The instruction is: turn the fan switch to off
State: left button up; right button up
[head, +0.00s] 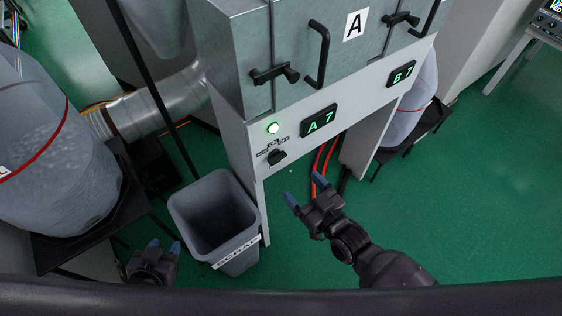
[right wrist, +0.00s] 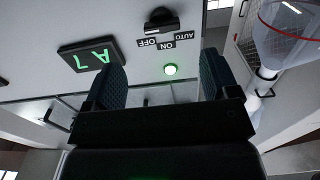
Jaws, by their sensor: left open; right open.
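The fan switch (head: 277,157) is a black knob low on the white front panel, under small position labels. In the right wrist view the switch (right wrist: 160,19) appears at the top, with the labels OFF, ON and AUTO beside it. I cannot tell which label it points at. The green lamp (head: 272,128) by it is lit and also shows in the right wrist view (right wrist: 170,70). My right gripper (head: 304,191) is open and empty, apart from the switch, below and right of it in the head view. My left gripper (head: 164,246) is open and empty at lower left.
A grey scrap bin (head: 234,255) stands below the panel, between my grippers in the head view. Green displays A 7 (head: 319,121) and B 7 (head: 402,74) are on the panel. Red hoses (head: 319,163) run beneath. A bagged container (head: 60,150) stands left. The green floor at right is clear.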

aim_at(277, 157)
jog(key=x, duration=0.9)
jog(key=shift+w+a+b, duration=0.2)
jog(key=shift+b, duration=0.1)
jog(key=c, duration=0.9)
